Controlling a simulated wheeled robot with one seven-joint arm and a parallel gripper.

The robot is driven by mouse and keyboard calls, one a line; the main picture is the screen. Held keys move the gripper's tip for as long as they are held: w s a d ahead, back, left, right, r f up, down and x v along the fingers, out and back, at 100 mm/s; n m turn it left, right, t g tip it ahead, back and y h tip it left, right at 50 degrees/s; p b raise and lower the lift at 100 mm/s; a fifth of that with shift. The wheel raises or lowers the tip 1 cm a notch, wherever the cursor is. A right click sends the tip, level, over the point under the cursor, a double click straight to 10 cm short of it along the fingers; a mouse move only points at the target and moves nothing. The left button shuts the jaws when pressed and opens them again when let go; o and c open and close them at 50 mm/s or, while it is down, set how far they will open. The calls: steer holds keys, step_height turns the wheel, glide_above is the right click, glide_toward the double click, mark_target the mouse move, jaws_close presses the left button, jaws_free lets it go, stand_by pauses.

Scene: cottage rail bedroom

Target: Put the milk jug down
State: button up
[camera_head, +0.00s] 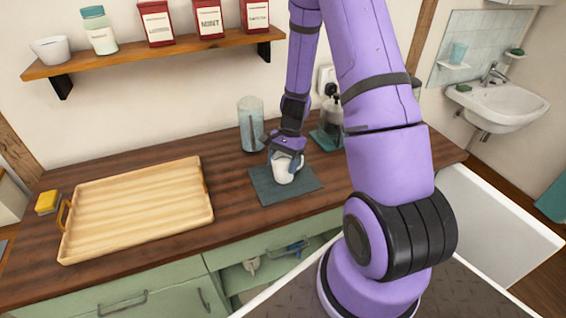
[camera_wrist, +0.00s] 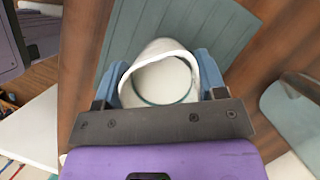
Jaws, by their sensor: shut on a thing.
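The white milk jug (camera_head: 283,170) is in my gripper (camera_head: 287,162), over the dark teal mat (camera_head: 267,191) on the wooden counter. In the wrist view the jug (camera_wrist: 165,80) sits between the two blue fingers (camera_wrist: 160,82), one on each side, and its round open mouth faces the camera. The jug looks upright. The ribbed mat (camera_wrist: 215,28) lies beneath it. Whether the jug's base touches the mat cannot be told, as the gripper covers part of it.
A wooden tray (camera_head: 135,205) lies on the left of the counter (camera_head: 225,190), with a yellow sponge (camera_head: 47,202) beside it. A clear glass container (camera_head: 251,122) stands behind the mat, and a glass-and-black appliance (camera_head: 330,125) at its back right. A shelf (camera_head: 150,55) with tins hangs above.

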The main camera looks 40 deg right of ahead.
steer(key=shift+f, duration=0.15)
steer(key=o, duration=1.1)
